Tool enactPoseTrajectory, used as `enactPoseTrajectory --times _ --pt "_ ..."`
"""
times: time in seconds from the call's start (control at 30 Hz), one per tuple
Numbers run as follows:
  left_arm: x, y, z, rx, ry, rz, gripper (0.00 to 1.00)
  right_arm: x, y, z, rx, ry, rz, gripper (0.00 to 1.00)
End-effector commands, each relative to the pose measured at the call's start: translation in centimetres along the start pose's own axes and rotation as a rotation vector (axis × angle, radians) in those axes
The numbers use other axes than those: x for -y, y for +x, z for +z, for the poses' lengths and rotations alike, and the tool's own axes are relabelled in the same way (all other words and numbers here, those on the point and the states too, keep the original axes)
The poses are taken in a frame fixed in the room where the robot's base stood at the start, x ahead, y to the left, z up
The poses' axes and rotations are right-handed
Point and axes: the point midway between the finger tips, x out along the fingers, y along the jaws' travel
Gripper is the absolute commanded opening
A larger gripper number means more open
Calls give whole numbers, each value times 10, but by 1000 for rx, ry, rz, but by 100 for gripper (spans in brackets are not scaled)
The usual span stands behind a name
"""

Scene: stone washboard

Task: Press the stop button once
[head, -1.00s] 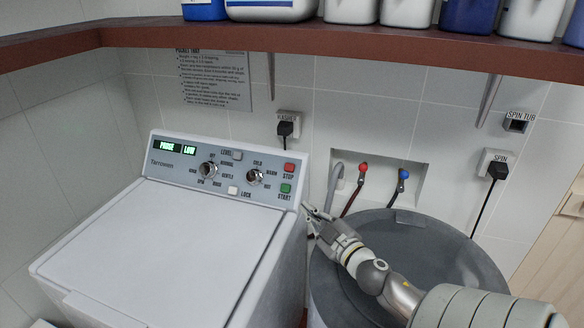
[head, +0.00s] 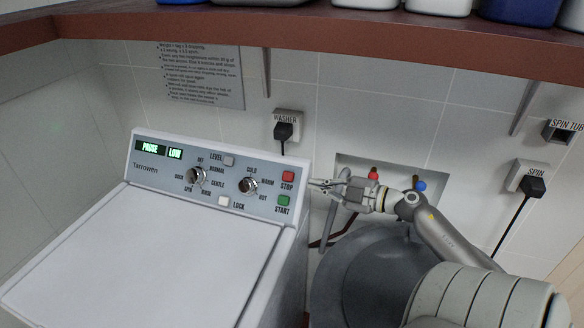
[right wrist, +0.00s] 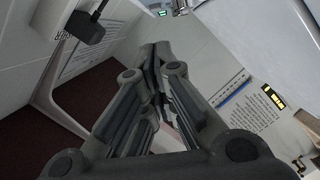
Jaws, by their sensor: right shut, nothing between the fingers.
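The red stop button (head: 288,176) is at the upper right of the washer's control panel (head: 215,190), above the green start button (head: 283,201). The washer's display (head: 160,150) reads PAUSE and LOW. My right gripper (head: 314,183) is shut and empty. Its tips point left, just to the right of the panel's edge and near the stop button's height; a small gap shows between them and the button. In the right wrist view the closed fingers (right wrist: 155,62) fill the middle, and the stop button cannot be made out there. My left gripper is not in view.
A grey round tub (head: 365,270) stands right of the washer, under my right arm. Red (head: 373,174) and blue (head: 420,186) taps sit in a wall recess behind the arm. A brown shelf (head: 300,28) with bottles runs above. The washer plug (head: 284,131) is on the wall.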

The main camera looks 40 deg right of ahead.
Motion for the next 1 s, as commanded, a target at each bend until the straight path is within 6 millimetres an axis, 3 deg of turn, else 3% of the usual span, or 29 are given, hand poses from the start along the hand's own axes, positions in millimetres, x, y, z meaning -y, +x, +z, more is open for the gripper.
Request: enactPoseTrajectory --times 0.17,0.47,0.87,1.0 --pt "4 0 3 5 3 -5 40 0 0 0 -1 0 -3 0" --pt "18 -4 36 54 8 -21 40 0 4 0 -1 1 -1 0" --pt "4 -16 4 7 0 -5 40 -2 55 -2 -2 0 2 0" --pt "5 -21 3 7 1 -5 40 -2 74 -2 -2 0 2 0"
